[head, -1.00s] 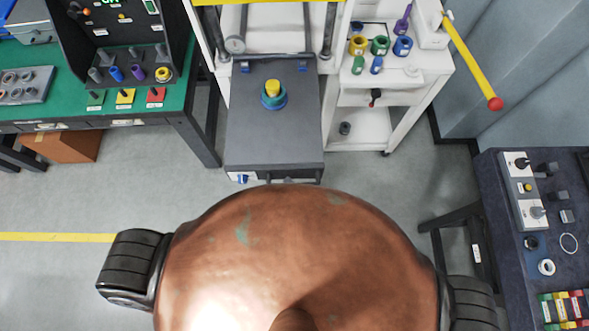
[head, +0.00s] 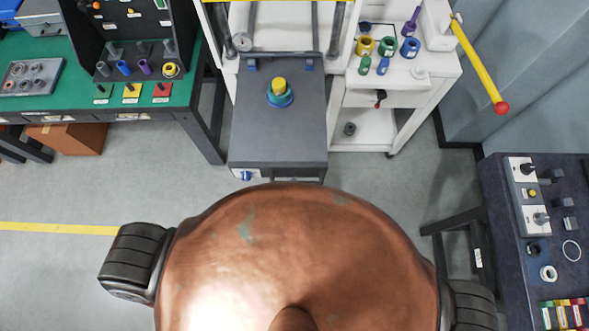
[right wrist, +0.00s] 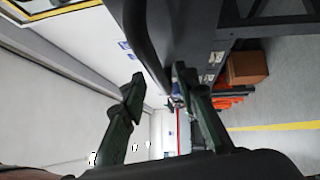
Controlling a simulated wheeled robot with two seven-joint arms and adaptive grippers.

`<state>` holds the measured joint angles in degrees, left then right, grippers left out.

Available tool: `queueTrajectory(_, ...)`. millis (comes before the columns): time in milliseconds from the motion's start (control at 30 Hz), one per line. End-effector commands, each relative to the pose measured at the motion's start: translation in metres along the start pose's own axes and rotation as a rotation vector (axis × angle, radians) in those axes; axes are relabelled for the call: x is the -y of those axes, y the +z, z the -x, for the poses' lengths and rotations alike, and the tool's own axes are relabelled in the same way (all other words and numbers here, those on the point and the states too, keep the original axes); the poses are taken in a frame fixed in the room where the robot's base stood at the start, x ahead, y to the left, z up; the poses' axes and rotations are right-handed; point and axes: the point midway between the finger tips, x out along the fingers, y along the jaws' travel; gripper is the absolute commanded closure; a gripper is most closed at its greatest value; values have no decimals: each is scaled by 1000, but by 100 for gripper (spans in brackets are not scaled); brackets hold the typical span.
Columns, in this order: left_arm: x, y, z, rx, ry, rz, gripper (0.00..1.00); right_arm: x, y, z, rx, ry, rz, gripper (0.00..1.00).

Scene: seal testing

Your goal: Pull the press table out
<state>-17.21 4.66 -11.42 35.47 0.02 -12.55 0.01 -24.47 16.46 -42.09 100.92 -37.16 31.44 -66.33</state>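The press table (head: 250,125) is a dark grey slab standing out from the white press frame (head: 345,20) in the head view. A blue-green ring (head: 289,99) with a yellow piece (head: 278,86) sits on it. Its front handle, below the front edge, is mostly hidden by my body. My right gripper (right wrist: 155,88) shows in the right wrist view with its fingers apart. A dark curved bar (right wrist: 141,40), probably the handle, runs between the fingertips, with no clear contact. My left gripper is out of view.
A green-topped workbench (head: 35,103) stands left of the press. A white cart (head: 435,72) with coloured rings and a yellow lever (head: 478,62) stands right. A dark table (head: 505,260) is at lower right. Grey floor is clear between the press and the side tables.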

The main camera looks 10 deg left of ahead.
Motion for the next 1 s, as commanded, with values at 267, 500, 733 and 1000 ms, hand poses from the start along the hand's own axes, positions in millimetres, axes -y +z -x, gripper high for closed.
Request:
queueTrajectory(267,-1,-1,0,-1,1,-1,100,1,-1,57,0,-5,0,72)
queueTrajectory(500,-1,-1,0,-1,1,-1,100,1,0,96,1,-4,-1,72)
queueTrajectory(733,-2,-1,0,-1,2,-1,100,0,0,108,0,-2,0,72)
queueTrajectory(1000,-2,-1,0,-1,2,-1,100,0,0,108,0,-1,0,72)
